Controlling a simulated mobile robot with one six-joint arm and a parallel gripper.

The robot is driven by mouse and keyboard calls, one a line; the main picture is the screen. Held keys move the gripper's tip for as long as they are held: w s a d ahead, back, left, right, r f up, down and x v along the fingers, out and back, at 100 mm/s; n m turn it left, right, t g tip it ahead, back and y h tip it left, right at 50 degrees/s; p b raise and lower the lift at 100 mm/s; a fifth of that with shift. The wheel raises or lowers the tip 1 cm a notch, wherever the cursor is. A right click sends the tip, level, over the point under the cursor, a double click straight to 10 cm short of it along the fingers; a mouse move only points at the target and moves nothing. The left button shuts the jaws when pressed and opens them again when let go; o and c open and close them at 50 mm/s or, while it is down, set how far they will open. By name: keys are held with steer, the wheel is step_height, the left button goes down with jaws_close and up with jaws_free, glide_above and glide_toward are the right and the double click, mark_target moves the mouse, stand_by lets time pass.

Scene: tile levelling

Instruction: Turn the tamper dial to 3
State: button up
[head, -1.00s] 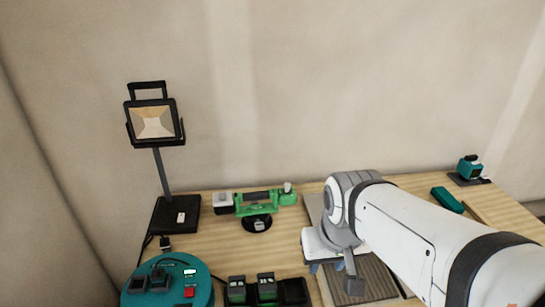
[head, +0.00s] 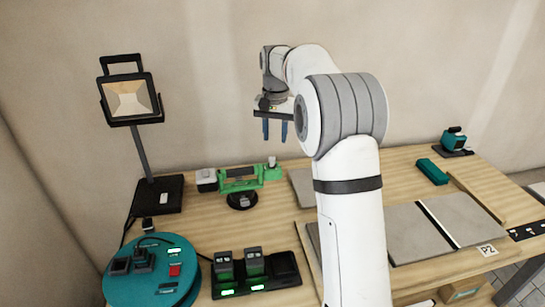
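A green tool with a black round base (head: 240,178) lies on the wooden bench at the back, left of centre. It appears to be the tamper. It has a grey-white block at its left end and a small pale knob (head: 271,161) at its right end, perhaps the dial. No dial numbers can be read. My gripper (head: 275,131) hangs in the air above and behind the tool's right end in the picture, pointing down. Its two blue fingers are apart with nothing between them. It touches nothing.
A work lamp (head: 131,98) stands at back left. A teal round unit (head: 150,285) and a black charger with batteries (head: 285,268) are at front left. Grey tiles (head: 415,233) lie right of my arm. A teal box (head: 432,172) and teal device (head: 453,139) are at back right.

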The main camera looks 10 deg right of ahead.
mark_target(273, 158)
steer(key=shift+m, duration=0.3)
steer(key=w+f, duration=0.1)
steer(key=w, duration=0.1)
steer(key=w+f, duration=0.1)
steer(key=w, duration=0.1)
steer(key=shift+f, duration=0.4)
steer(key=shift+w+f, duration=0.1)
steer(key=shift+f, duration=0.1)
step_height(273, 158, down, 8)
steer(key=shift+r+b, duration=0.25)
steer(key=shift+b, duration=0.25)
steer(key=shift+c, duration=0.4)
jaws_close()
